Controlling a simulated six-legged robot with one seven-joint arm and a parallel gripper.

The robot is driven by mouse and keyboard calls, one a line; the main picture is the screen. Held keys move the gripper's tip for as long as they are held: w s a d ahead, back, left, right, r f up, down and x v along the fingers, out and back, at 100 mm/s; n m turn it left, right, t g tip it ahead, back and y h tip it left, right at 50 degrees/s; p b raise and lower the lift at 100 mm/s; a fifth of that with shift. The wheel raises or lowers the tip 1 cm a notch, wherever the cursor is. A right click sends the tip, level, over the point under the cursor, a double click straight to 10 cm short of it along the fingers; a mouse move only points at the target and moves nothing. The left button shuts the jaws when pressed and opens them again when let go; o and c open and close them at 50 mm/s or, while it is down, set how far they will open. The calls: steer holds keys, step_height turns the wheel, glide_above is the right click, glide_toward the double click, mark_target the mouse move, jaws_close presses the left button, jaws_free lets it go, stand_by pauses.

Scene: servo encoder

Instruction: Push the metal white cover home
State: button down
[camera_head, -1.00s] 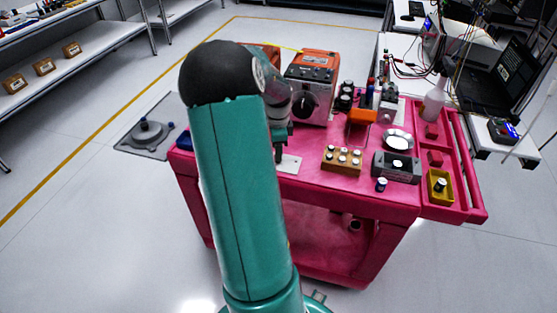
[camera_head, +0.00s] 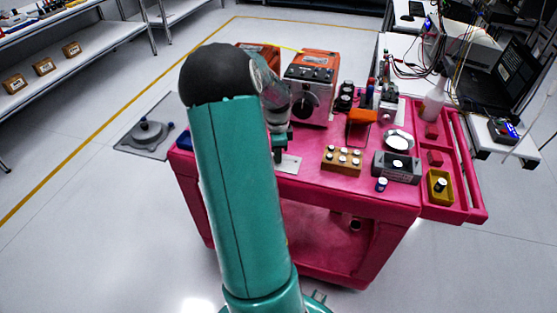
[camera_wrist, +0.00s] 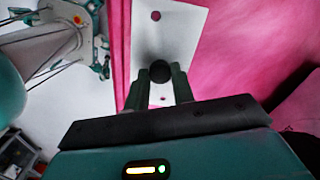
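My gripper's two dark fingers (camera_wrist: 159,84) reach over a white plate (camera_wrist: 183,35) in the wrist view. A small dark round piece (camera_wrist: 160,71) sits between the fingertips, which appear to press on both its sides. A grey shadow falls on the plate just beyond it. The plate has a hole near its far end and lies on the pink cart top. In the head view my gripper (camera_head: 279,154) points down at the left part of this plate (camera_head: 289,165), partly behind my arm. I cannot make out which part is the white metal cover.
The pink cart (camera_head: 320,190) carries an orange and grey instrument (camera_head: 311,88), a wooden block with several white-topped pegs (camera_head: 342,160), a grey box (camera_head: 397,168), a silver dish (camera_head: 398,140) and a yellow bin (camera_head: 440,187). The plate lies near the cart's front edge.

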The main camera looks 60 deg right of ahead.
steer(key=shift+r, duration=3.5)
steer(key=shift+a, duration=0.1)
